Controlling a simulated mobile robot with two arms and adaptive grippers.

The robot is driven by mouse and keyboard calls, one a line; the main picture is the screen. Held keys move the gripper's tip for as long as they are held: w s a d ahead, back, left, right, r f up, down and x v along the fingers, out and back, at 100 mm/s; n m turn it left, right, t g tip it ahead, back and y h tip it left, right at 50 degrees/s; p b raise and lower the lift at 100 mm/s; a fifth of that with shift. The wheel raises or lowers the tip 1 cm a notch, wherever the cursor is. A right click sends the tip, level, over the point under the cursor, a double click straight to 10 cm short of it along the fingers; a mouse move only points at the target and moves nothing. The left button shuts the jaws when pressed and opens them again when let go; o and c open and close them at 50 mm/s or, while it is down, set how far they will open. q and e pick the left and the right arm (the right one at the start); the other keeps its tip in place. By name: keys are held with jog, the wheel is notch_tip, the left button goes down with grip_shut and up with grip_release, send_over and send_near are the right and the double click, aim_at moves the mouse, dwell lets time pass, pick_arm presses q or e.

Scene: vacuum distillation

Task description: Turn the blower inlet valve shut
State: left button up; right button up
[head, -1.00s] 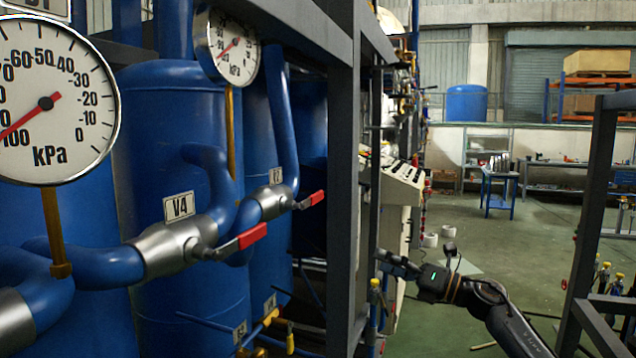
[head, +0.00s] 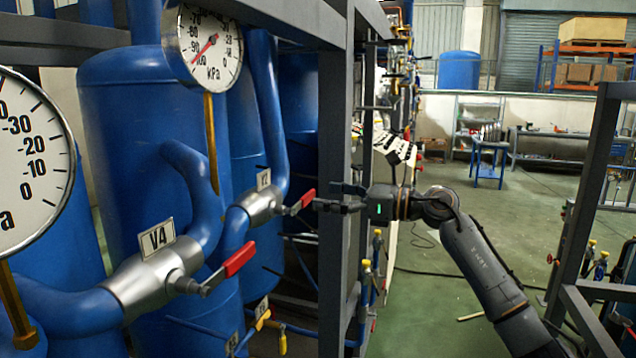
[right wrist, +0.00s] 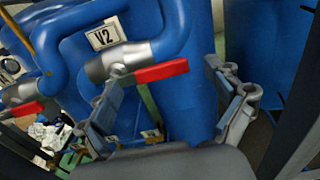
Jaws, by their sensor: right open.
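The valve labelled V2 in the right wrist view has a silver body (right wrist: 115,62) and a red lever (right wrist: 160,72) that points right. In the head view its red lever (head: 301,202) sticks out to the right of its silver body (head: 262,206). My right gripper (head: 328,200) is beside the lever's end. In the right wrist view my right gripper (right wrist: 172,108) is open, with its fingers spread either side of the lever's end and nothing clamped between them. No label reads "blower inlet". My left gripper is not in view.
A nearer valve labelled V4 (head: 140,285) has a red lever (head: 238,259). Dark frame posts (head: 335,130) stand close to my right arm. Pressure gauges (head: 207,48) rise above the blue pipes. Open green floor (head: 430,290) lies to the right.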

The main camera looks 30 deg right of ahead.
jog(key=shift+p+x, duration=0.3)
jog(key=shift+x, duration=0.8)
jog(key=shift+s+d, duration=0.1)
jog(key=c, duration=1.7)
